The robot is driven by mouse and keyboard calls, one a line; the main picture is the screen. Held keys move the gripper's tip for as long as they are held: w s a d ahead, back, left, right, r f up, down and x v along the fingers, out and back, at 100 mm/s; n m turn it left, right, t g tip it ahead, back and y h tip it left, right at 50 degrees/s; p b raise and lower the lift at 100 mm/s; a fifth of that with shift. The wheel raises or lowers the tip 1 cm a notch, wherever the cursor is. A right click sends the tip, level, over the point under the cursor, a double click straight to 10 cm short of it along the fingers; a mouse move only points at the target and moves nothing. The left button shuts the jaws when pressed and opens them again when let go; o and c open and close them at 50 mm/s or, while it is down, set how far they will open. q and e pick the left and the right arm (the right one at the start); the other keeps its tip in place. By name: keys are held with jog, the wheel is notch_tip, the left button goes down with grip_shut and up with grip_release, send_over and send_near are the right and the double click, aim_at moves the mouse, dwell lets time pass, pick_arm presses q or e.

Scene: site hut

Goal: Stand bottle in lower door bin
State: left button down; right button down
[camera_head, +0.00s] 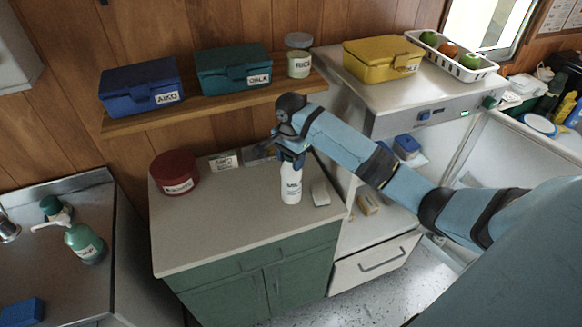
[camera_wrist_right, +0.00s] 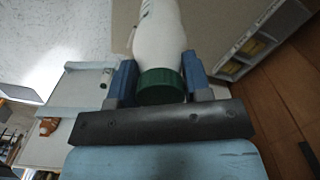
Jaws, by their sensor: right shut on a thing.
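My right gripper (camera_head: 290,158) is shut on a white bottle (camera_head: 291,187) near its top, over the grey counter by its front right part. The bottle is about upright; I cannot tell whether its base touches the counter. In the right wrist view the gripper's blue fingers (camera_wrist_right: 156,84) stand on both sides of the bottle's green cap (camera_wrist_right: 160,86), with the white body (camera_wrist_right: 157,38) beyond. Right of the counter is an open white refrigerator (camera_head: 375,262) with things inside. I cannot make out the lower door bin clearly. My left gripper is out of view.
The counter (camera_head: 225,230) bears a red tin (camera_head: 175,175), a labelled block and a small white object (camera_head: 320,192). A wooden shelf (camera_head: 210,105) holds blue and teal boxes and a jar. A yellow box (camera_head: 380,58) and a fruit basket (camera_head: 455,62) stand on the refrigerator.

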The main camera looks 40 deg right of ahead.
aim_at(291, 169)
jog(key=shift+f, duration=1.95)
jog(key=c, duration=0.5)
grip_release()
jog(key=shift+c, duration=0.2)
